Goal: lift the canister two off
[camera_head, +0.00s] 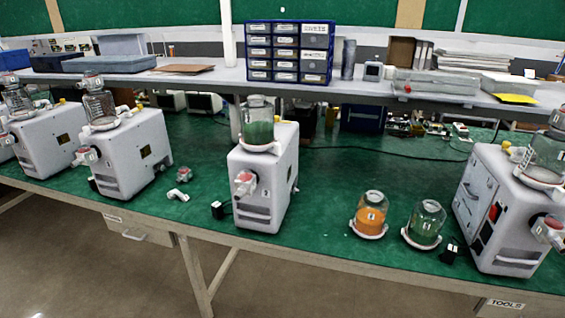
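Another clear canister (546,155) sits on the right pump (500,200), partly cut off by the frame. Neither of my grippers is in view.
More white pumps with clear canisters (100,107) stand at the left. A blue drawer cabinet (288,50) is on the shelf behind. Small black boxes (449,252) and loose fittings (178,195) lie on the bench. The green bench is clear between the middle pump and the orange canister.

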